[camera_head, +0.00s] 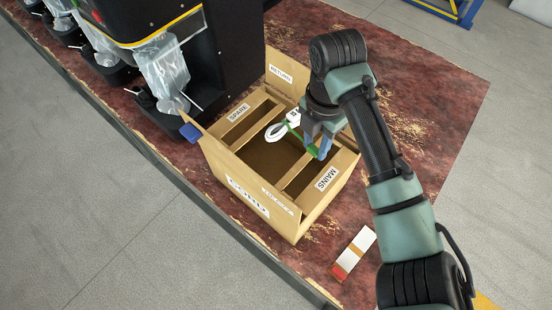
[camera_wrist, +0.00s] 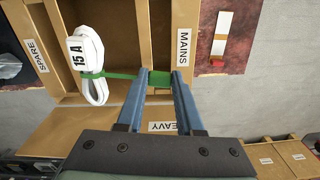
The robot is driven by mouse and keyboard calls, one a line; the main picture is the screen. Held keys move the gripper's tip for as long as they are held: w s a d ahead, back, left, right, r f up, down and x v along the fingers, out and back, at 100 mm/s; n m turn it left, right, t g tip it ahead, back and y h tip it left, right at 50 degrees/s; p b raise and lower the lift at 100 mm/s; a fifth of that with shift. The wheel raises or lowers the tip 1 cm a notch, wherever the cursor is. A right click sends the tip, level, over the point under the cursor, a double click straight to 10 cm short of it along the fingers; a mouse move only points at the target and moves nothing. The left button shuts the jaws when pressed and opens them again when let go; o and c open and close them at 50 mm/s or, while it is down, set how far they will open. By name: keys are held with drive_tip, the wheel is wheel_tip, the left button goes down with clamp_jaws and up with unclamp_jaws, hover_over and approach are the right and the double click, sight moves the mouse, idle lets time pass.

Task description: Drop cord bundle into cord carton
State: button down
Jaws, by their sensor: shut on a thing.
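The cord bundle (camera_head: 274,133) is a coiled white cord with a green strap. In the wrist view the bundle (camera_wrist: 86,62) shows a white "15 A" tag. My gripper (camera_head: 316,143) is shut on the strap's green end, also seen between the fingers in the wrist view (camera_wrist: 159,78). The bundle hangs out to the left of the fingers, over the open cord carton (camera_head: 285,222). In the head view it overlaps the middle compartment near the SPARE-side divider. Its exact height above the carton cannot be told.
A white card with red and orange bands (camera_head: 353,254) lies on the worn red tabletop (camera_head: 440,120).

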wheel_tip(320, 180, down, 3)
drive_tip(key=shift+s+f+b, duration=0.1)
drive_tip(key=shift+f+b, duration=0.05)
drive_tip(key=shift+b, duration=1.05)
drive_tip(key=shift+f, duration=0.25)
drive_tip(key=shift+c, duration=2.3)
unclamp_jaws()
wheel_tip(320, 180, up, 13)
